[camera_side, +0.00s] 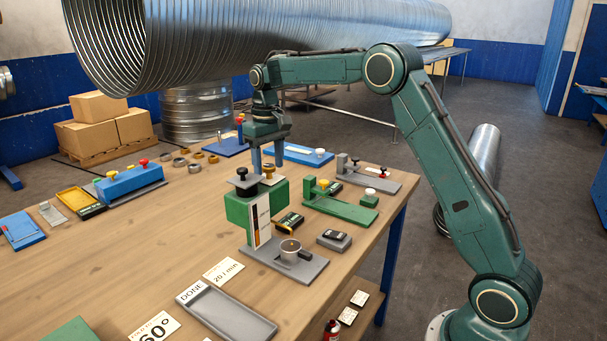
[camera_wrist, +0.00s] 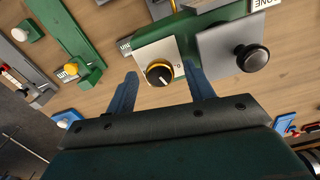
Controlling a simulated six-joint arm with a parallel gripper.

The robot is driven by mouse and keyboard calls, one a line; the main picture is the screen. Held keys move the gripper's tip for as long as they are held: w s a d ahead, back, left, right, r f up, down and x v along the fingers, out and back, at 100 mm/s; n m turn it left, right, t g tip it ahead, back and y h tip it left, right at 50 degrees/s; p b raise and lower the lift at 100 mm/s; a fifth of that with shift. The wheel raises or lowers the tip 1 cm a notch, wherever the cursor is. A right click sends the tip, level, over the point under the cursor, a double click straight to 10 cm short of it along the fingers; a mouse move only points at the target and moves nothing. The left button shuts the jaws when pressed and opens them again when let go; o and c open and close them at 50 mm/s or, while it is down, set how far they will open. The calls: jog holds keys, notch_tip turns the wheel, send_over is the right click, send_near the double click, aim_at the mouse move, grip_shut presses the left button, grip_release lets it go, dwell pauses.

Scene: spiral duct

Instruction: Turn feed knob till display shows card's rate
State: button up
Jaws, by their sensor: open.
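The feed knob (camera_wrist: 159,72) is black with a yellow ring and sits on a pale plate on the green block. In the side view the knob (camera_side: 268,172) is partly hidden under my gripper (camera_side: 268,165). In the wrist view my gripper (camera_wrist: 164,76) is open, with one finger on each side of the knob and visible gaps; contact is not seen. The block's front has a tall white display strip (camera_side: 262,217) with an orange and dark column; its reading is too small to tell. A white card (camera_side: 224,271) lies on the table, with a small l/min figure.
A black round knob (camera_wrist: 252,58) on a grey plate stands beside the feed knob. A grey DONE tray (camera_side: 265,329) lies at the front. Green fixtures (camera_side: 341,208) stand to the right.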

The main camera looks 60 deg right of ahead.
aim_at(270, 168)
jog(key=shift+r, duration=0.1)
notch_tip(270, 168, up, 14)
jog(key=shift+f, duration=0.2)
dwell(0.8)
dwell(0.5)
jog(key=s+a+r+t, duration=0.2)
jog(key=s+a, duration=0.2)
jog(key=s, duration=0.5)
jog(key=s+a+r+t, duration=0.1)
jog(key=s+a, duration=0.2)
jog(key=s, duration=0.6)
jog(key=s+a+f+t, duration=0.1)
jog(key=s+f, duration=0.5)
jog(key=s, duration=0.2)
jog(key=s+a+f+n+t, duration=0.1)
jog(key=s+a+f, duration=0.1)
jog(key=s+f, duration=0.4)
jog(key=s, duration=0.3)
jog(key=shift+s+a+n+t, duration=0.25)
jog(key=shift+s+n+t, duration=0.05)
